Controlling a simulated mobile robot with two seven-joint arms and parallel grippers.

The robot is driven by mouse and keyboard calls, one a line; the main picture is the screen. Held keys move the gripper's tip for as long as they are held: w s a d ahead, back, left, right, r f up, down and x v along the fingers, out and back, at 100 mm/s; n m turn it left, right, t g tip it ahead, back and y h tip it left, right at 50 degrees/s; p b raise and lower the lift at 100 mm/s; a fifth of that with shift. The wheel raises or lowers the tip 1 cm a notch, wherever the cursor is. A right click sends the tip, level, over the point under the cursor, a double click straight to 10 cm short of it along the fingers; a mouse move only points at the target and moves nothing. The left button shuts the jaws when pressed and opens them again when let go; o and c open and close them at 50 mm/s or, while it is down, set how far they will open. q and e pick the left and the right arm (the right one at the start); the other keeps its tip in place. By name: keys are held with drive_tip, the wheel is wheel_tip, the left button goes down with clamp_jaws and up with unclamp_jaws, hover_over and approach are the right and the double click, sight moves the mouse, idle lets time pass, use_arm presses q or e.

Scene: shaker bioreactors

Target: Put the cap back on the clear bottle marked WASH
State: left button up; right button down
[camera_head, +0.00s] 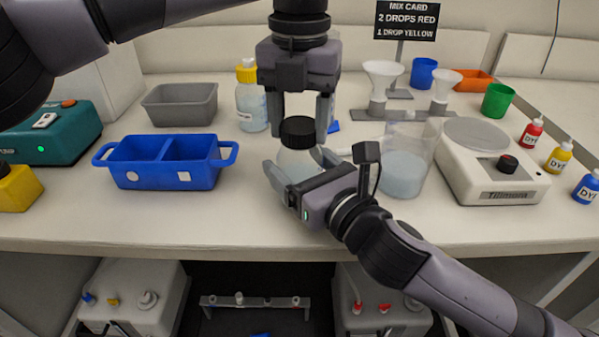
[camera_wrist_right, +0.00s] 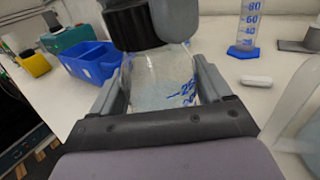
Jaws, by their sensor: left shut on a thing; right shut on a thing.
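The clear bottle (camera_head: 297,163) stands at the middle of the bench front. In the right wrist view the bottle (camera_wrist_right: 158,78) shows blue lettering on its side, too slanted to read fully. My right gripper (camera_head: 298,160) is shut around the bottle's body from the front right. The black ribbed cap (camera_head: 298,131) is at the bottle's mouth, and it also shows in the right wrist view (camera_wrist_right: 132,26). My left gripper (camera_head: 299,137) points straight down and is shut on the cap. I cannot tell whether the cap is seated on the thread.
A blue two-part bin (camera_head: 165,190) and a grey tray (camera_head: 180,105) stand left. A yellow-capped bottle (camera_head: 251,105) is behind. A clear beaker (camera_head: 405,170) and a scale (camera_head: 490,190) stand close on the right. The bench's front edge is near.

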use_arm(q)
drive_tip(key=m, duration=0.5)
drive_tip(key=shift+m, duration=0.3)
drive_tip(key=o, duration=1.2)
drive_tip(key=shift+o, duration=0.2)
wheel_tip(320, 180, up, 12)
use_arm(e)
unclamp_jaws()
